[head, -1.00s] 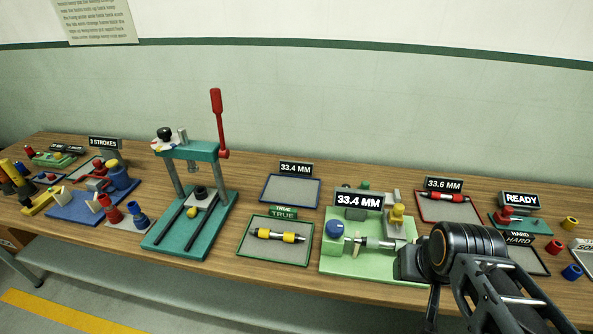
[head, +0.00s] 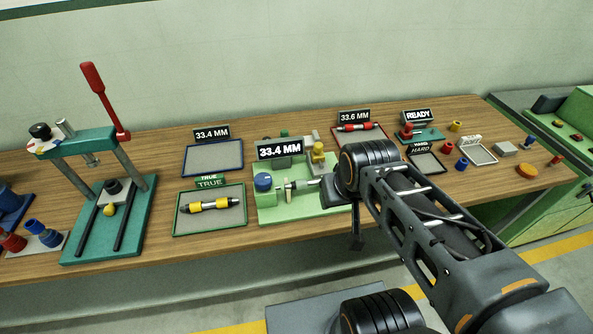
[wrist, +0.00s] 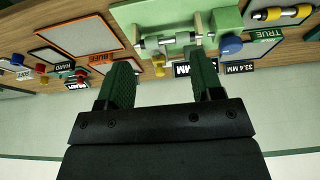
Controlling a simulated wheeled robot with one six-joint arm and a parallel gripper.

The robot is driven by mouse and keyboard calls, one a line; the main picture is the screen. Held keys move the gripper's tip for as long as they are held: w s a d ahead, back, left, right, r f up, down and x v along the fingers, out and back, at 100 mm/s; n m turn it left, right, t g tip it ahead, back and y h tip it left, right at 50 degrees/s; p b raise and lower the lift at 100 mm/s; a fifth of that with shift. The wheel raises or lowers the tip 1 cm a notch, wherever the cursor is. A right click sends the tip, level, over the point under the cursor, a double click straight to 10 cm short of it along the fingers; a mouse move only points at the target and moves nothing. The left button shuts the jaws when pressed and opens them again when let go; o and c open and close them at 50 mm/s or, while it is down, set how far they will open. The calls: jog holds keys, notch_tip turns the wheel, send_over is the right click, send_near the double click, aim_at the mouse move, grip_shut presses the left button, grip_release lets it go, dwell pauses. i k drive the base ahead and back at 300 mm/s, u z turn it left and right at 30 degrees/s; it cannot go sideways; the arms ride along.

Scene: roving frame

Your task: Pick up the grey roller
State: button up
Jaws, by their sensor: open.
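A grey roller (head: 304,186) lies across a light green gauge fixture (head: 275,216) with a blue knob, below a 33.4 MM sign. In the head view my arm's dark wrist covers the fixture's right side and the roller's right end. In the wrist view the grey roller (wrist: 168,42) lies across the fixture (wrist: 130,14), beyond the fingertips and roughly between them in the picture. My gripper (wrist: 160,62) is open, with two dark green fingers apart and nothing between them. In the head view its fingers are mostly hidden.
Left of the fixture, a green-edged tray (head: 189,229) marked TRUE holds a yellow-and-grey roller (head: 209,205). A red roller (head: 358,127) lies in a red-edged tray behind. A blue-edged tray (head: 214,158) looks empty. A teal press (head: 125,222) with a red lever stands left.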

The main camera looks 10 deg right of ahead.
aim_at(301, 183)
jog(key=u, duration=3.35)
jog(key=k, duration=1.1)
jog(key=z, duration=0.35)
